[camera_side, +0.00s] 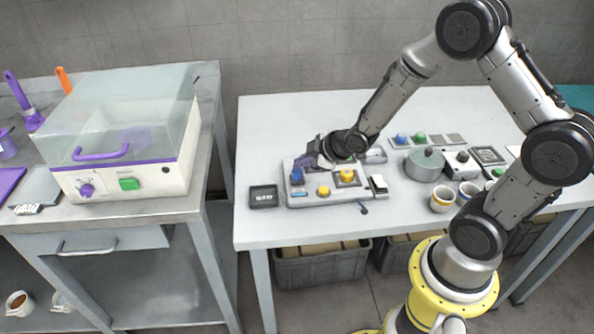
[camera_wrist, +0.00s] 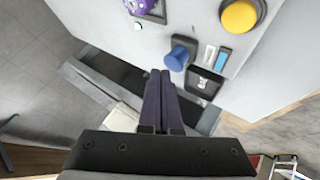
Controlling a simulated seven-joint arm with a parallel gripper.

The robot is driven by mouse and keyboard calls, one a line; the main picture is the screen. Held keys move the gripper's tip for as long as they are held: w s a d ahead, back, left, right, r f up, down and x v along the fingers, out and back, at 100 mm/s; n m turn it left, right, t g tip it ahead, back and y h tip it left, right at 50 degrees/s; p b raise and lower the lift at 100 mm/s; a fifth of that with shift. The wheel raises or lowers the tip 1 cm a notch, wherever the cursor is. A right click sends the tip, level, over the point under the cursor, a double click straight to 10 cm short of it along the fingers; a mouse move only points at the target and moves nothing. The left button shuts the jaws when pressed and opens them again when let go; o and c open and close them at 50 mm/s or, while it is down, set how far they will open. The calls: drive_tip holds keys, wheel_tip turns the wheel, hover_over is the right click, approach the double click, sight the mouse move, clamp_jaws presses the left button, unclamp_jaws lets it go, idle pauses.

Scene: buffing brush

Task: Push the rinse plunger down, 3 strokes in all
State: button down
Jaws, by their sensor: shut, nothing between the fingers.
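A grey control panel (camera_side: 310,198) lies on the white table. A blue round knob (camera_side: 297,175) stands up at its left end, and the same blue knob (camera_wrist: 178,57) shows in the wrist view. I cannot read which control is the rinse plunger. My gripper (camera_side: 304,162) is low over the panel's left end, close to the blue knob. In the wrist view my gripper (camera_wrist: 160,73) has its dark purple fingers shut together and empty. The tips appear just left of the blue knob; I cannot tell whether they touch it.
The panel also has a yellow button (camera_side: 323,190) and a purple knob (camera_wrist: 138,6). A small black display box (camera_side: 263,196) sits left of the panel. A grey lidded pot (camera_side: 425,164) and cups stand to the right. A clear-lidded machine (camera_side: 125,140) is on the left bench.

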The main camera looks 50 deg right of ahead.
sight(301, 172)
drive_tip(key=shift+r, duration=0.3)
drive_tip(key=shift+r, duration=2.5)
